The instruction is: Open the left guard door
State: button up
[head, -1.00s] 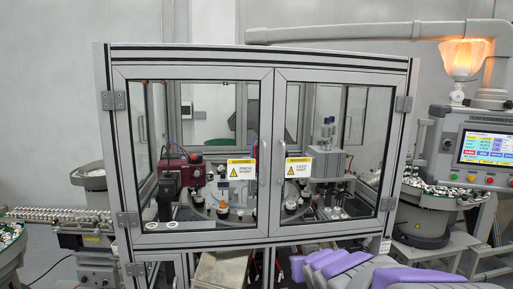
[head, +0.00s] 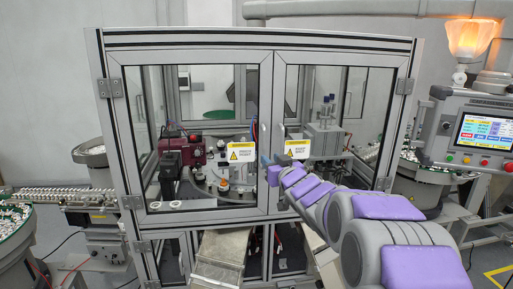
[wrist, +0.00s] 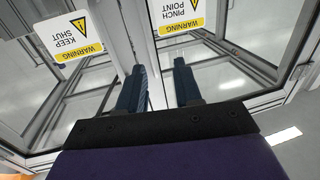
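The left guard door (head: 188,212) is shut in the head view, with a yellow-and-white warning label (head: 240,152) low on its glass near the centre. Its slim handle (head: 254,134) is on the inner frame edge. The right guard door (head: 345,202) is also shut beside it. My gripper (head: 272,160) is in front of the centre seam, just below handle height. In the wrist view its two dark blue fingers (wrist: 158,65) are apart, with no object clearly held between them. The doors appear upside down there. Whether a finger touches the handle or frame, I cannot tell.
Through the glass, a turntable with a maroon unit (head: 200,150) shows. A control panel (head: 482,138) and a parts bowl (head: 412,178) stand on the right, a conveyor (head: 68,194) on the left. A metal chute (head: 222,255) sticks out below the doors.

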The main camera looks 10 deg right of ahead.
aim_at(264, 147)
jog(key=w, duration=0.3)
jog(key=w+a, duration=0.1)
jog(key=w, duration=0.2)
jog(key=w+a+p, duration=0.1)
jog(key=w, duration=0.2)
jog(key=shift+w+r, duration=0.2)
jog(key=shift+w, duration=0.2)
jog(key=shift+w+d+f, duration=0.2)
jog(key=shift+w+d, duration=0.5)
jog(key=shift+d, duration=0.05)
jog(key=shift+w+d, duration=0.2)
jog(key=shift+d, duration=0.25)
jog(key=shift+s+a+r, duration=0.1)
jog(key=shift+a+r, duration=0.05)
jog(key=shift+a, duration=0.5)
jog(key=shift+c, duration=0.2)
jog(key=shift+a, duration=0.15)
jog(key=shift+c, duration=1.5)
jog(key=shift+d, duration=0.45)
grip_shut()
jog(key=shift+a, duration=0.2)
